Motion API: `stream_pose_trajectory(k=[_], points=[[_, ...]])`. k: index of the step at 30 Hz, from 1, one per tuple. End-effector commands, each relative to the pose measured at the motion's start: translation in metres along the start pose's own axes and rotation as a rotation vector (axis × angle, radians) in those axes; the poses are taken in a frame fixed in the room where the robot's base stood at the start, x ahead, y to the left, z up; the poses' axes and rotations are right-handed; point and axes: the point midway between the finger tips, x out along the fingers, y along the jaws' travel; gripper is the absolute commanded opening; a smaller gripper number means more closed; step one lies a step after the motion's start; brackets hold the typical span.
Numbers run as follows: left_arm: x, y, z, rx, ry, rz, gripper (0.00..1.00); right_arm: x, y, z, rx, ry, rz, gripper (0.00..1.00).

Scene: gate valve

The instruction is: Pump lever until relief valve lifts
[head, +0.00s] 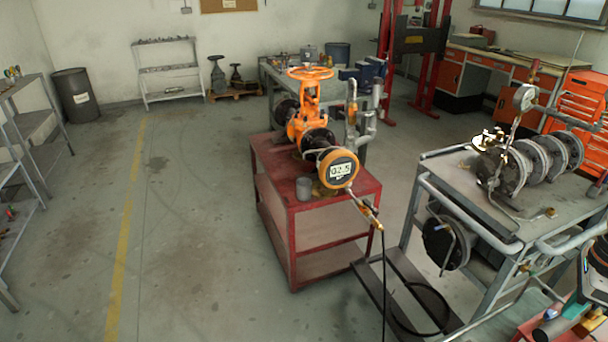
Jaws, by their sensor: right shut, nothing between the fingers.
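The orange gate valve (305,118), with an orange handwheel (310,73) on top, stands on a red cart (276,195). A round orange digital gauge (339,169) on its near end reads about 02.5. Grey piping (367,125) with a brass fitting (351,108) rises beside the valve; I cannot tell whether it is the relief valve. A brass hose fitting (368,213) leads to a black hose (384,285). I cannot clearly pick out the pump lever. My left gripper is out of view.
A grey metal cart (447,172) on the right carries a flanged assembly (520,165) with a dial gauge (524,98); its tube rails stick out near my right arm. A grey cup (304,188) stands on the red cart. The floor at left is clear.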

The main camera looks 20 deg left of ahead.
Motion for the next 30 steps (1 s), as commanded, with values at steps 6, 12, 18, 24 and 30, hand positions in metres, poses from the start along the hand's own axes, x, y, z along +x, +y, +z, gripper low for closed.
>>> stream_pose_trajectory(k=[6, 12, 18, 24, 30], points=[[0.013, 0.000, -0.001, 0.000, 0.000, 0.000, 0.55, 0.016, 0.000, 0.000, 0.000, 0.000, -0.001, 0.00], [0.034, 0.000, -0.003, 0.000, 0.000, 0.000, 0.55, 0.044, 0.000, 0.000, 0.000, 0.000, -0.002, 0.00], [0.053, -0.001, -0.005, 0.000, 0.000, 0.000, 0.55, 0.070, 0.000, 0.000, 0.000, -0.001, -0.001, 0.00], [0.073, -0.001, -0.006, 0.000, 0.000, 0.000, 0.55, 0.096, 0.000, 0.001, 0.001, -0.001, -0.001, 0.00], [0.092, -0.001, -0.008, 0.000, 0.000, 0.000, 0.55, 0.122, 0.000, 0.001, 0.001, -0.001, -0.001, 0.00]])
